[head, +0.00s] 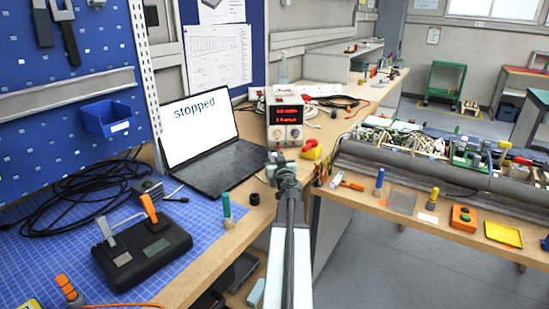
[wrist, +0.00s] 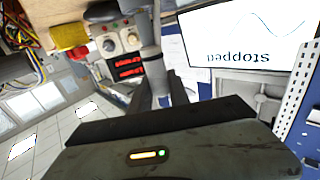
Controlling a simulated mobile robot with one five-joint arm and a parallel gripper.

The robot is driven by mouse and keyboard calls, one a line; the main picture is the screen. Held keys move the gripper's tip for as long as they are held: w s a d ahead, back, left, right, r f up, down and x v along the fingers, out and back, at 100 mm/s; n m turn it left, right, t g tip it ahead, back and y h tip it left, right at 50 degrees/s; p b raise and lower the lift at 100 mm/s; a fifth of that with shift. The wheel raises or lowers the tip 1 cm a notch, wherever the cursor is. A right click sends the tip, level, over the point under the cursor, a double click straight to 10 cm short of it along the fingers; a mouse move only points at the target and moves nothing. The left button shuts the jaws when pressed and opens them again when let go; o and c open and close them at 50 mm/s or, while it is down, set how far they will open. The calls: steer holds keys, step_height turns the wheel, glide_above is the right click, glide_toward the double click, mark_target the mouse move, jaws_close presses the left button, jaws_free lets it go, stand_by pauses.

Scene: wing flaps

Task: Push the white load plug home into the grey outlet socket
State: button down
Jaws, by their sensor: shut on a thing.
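My gripper (head: 284,170) is in the middle of the head view, in front of the power supply. In the wrist view its dark fingers (wrist: 160,92) are close together on a pale grey upright piece (wrist: 150,42). I cannot tell whether this piece is the white load plug. A small grey box (head: 148,188) lies on the blue mat behind the black lever box, with a black cable end (head: 178,199) near it. I cannot tell whether this box is the outlet socket. No plug seated in a socket can be made out.
A laptop (head: 208,140) reading "stopped" stands left of my gripper. The power supply (head: 285,118) with red digits is behind it, and a yellow and red button (head: 312,150) is to the right. The black lever box (head: 140,250) and a green-topped peg (head: 227,211) stand left.

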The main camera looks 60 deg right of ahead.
steer(key=shift+f+b, duration=1.35)
steer(key=shift+f, duration=0.15)
steer(key=shift+f, duration=0.1)
steer(key=c, duration=0.6)
jaws_free()
steer(key=shift+o, duration=0.2)
